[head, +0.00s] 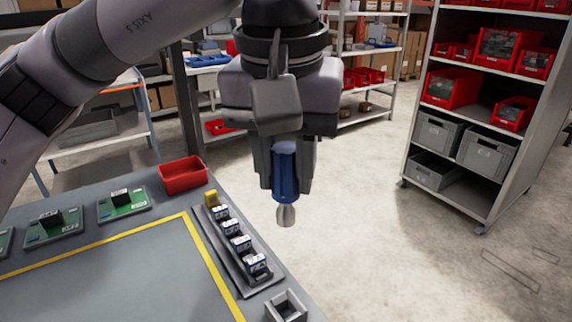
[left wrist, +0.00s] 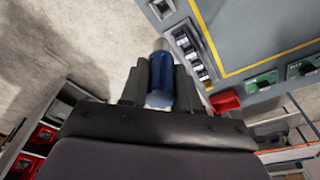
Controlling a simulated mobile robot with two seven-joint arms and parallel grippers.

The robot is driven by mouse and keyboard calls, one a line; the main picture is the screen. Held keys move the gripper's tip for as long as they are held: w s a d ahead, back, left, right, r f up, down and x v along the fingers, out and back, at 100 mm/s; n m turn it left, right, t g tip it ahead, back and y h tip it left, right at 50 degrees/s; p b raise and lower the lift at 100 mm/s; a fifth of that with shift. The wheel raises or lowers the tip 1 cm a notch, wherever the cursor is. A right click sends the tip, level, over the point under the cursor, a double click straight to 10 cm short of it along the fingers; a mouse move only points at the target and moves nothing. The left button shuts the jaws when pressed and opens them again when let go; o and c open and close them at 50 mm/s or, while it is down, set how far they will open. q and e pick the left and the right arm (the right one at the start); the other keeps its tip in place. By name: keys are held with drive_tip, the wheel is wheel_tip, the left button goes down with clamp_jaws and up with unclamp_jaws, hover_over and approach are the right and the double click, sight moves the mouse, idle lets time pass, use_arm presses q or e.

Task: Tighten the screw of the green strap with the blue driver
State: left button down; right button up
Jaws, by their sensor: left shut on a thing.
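My left gripper (head: 286,185) is shut on the blue driver (head: 284,172). The driver hangs upright in the jaws with its silver end (head: 285,215) downward, in the air to the right of the workbench. In the left wrist view the driver (left wrist: 161,80) sits between the two fingers. A grey rail (head: 240,262) on the bench's right edge carries a row of several small black-and-white units (head: 241,244) and a yellow block (head: 211,198) at its far end. I cannot make out a green strap or its screw. My right gripper does not show.
Green boards (head: 124,203) with black blocks lie along the bench's far side. A red bin (head: 182,174) stands at the back corner. A small grey open box (head: 286,306) sits near the front right edge. A shelf rack (head: 480,150) stands at right; the floor between is clear.

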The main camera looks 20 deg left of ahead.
use_arm(q)
drive_tip(key=shift+r+p, duration=2.2)
drive_tip(key=shift+r, duration=0.35)
drive_tip(key=shift+f, duration=0.1)
